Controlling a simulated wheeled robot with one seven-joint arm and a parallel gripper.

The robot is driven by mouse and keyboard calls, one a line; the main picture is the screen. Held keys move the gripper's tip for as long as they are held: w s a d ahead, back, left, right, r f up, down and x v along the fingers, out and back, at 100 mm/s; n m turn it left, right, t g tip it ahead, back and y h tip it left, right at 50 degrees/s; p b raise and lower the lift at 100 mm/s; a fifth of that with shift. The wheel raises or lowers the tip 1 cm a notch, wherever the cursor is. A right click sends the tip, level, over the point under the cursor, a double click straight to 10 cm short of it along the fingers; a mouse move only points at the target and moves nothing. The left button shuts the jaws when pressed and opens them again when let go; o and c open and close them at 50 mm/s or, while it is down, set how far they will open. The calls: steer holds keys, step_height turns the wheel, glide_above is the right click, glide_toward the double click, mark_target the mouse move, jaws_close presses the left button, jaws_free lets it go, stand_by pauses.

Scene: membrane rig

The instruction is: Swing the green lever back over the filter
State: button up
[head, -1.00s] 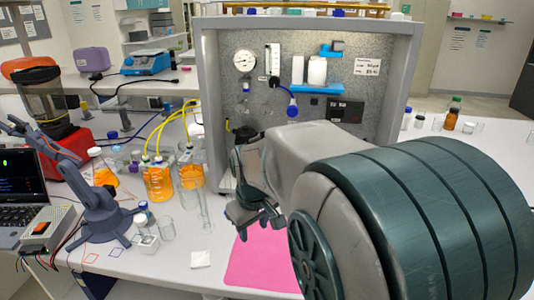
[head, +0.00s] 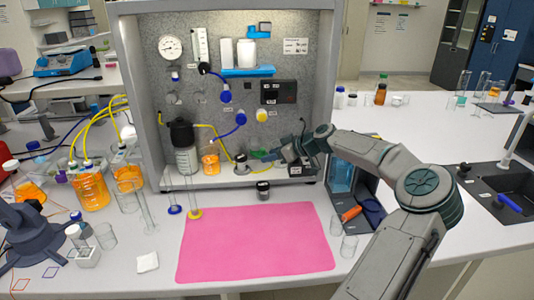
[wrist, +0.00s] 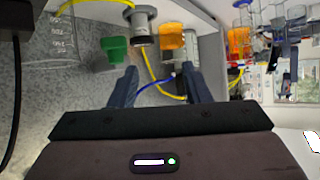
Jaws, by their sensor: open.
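The green lever (head: 257,153) sticks out to the right of a small metallic cylindrical fitting, which looks like the filter (head: 240,163), on the floor of the grey rig. In the wrist view the lever (wrist: 115,50) is a green block left of the metallic filter (wrist: 139,28), not over it. My gripper (head: 272,156) reaches in from the right, close to the lever. In the wrist view my gripper (wrist: 158,78) is open with nothing between its fingers. The lever lies just beyond the left fingertip; whether they touch is unclear.
An orange-filled bottle (head: 210,160) and a black-capped bottle (head: 185,150) stand left of the filter, with yellow and blue tubing around. A black-lidded jar (head: 263,190) stands in front. The pink mat (head: 255,245) is clear. A blue-panelled unit (head: 343,180) stands to the right.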

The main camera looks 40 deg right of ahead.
steer(key=t, duration=0.2)
glide_toward(264, 150)
steer(key=shift+m+h, duration=0.3)
steer(key=shift+m, duration=0.1)
steer(key=p+x, duration=0.3)
steer(key=x, duration=0.4)
steer(key=shift+w+a+p, duration=0.15)
steer(key=shift+w+p, duration=0.05)
steer(key=shift+p, duration=0.2)
steer(key=shift+w+a+f, duration=0.15)
steer(key=shift+w+f, duration=0.2)
steer(key=shift+w, duration=0.15)
jaws_close()
